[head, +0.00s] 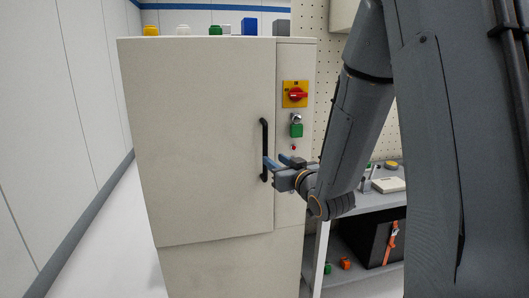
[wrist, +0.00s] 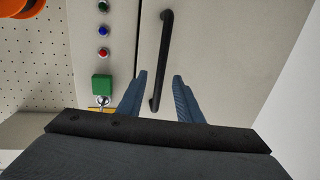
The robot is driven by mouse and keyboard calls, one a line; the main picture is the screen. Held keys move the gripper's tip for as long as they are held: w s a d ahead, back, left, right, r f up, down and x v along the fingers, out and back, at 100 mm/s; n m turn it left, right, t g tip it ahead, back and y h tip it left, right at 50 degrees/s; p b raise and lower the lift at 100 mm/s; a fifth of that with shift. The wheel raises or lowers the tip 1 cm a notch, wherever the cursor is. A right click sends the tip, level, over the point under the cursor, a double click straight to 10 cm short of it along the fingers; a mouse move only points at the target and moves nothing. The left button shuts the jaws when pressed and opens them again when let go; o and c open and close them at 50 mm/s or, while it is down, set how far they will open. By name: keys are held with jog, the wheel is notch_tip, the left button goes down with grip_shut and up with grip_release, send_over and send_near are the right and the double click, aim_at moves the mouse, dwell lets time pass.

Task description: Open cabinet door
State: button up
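The pale cabinet door (head: 200,140) is shut, flush with the cabinet front in the head view. Its black vertical bar handle (head: 264,135) is near the door's right edge. My gripper (head: 273,162) is at the lower half of the handle. In the wrist view the handle (wrist: 166,40) runs up the picture between the two blue fingers of my gripper (wrist: 160,75). The fingers are apart, with gaps on both sides of the bar. How deep the bar sits between them is hard to tell.
Right of the door, the panel holds a red-yellow rotary switch (head: 295,94) and a green block (head: 296,130). Several coloured items stand on the cabinet top. A workbench (head: 345,204) stands at the right. Clear floor (head: 130,240) lies left of the cabinet.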

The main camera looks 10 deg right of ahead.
aim_at(266, 151)
jog(key=shift+t, duration=0.3)
jog(key=w+p, duration=0.1)
jog(key=w, duration=0.1)
jog(key=w+a, duration=0.1)
jog(key=w, duration=0.2)
jog(key=w+p, duration=0.1)
jog(key=w, duration=0.1)
jog(key=shift+w+a+r+p, duration=0.3)
jog(key=shift+w+a+r, duration=0.05)
jog(key=shift+w+r, duration=0.05)
grip_shut()
